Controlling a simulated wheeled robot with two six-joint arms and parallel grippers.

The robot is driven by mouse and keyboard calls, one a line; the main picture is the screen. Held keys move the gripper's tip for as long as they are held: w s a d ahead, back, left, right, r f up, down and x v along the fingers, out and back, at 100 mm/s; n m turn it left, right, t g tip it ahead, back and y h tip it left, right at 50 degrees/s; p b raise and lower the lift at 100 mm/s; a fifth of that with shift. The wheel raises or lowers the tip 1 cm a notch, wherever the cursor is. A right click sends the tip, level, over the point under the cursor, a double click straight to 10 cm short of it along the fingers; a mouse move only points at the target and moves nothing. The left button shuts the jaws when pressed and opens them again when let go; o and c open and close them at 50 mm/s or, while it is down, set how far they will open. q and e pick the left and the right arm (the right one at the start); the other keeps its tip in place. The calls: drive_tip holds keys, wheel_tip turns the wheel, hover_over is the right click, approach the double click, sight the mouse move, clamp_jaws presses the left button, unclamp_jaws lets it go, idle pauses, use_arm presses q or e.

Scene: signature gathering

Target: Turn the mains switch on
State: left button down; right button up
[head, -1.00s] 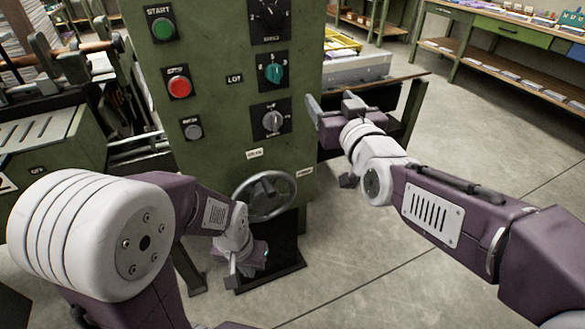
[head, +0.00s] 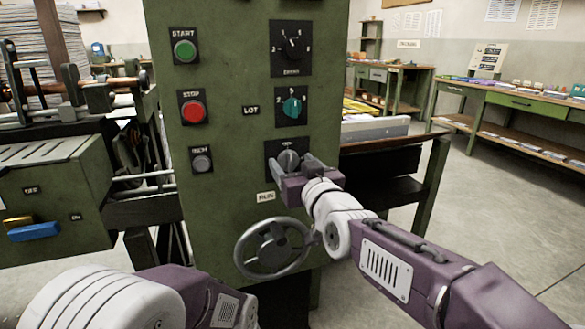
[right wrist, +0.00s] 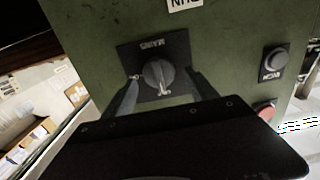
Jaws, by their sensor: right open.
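The mains switch is a grey rotary knob (head: 289,160) on a black plate, low on the right of the green control panel. In the right wrist view the knob (right wrist: 158,75) sits on its plate marked MAINS. My right gripper (head: 291,170) is at the knob, its open fingers on either side of it. In the right wrist view the fingers (right wrist: 160,88) straddle the knob; I cannot tell whether they touch it. My left arm shows at the bottom left of the head view, but its gripper is out of the picture.
Above are a teal LOT dial (head: 292,106) and a black dial (head: 292,45). To the left are green START (head: 185,51), red STOP (head: 193,111) and a grey button (head: 202,160). A handwheel (head: 272,248) is below. A side table (head: 395,150) stands to the right.

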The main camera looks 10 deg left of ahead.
drive_tip(key=shift+w+a, duration=0.2)
drive_tip(key=shift+w, duration=0.1)
drive_tip(key=c, duration=1.3)
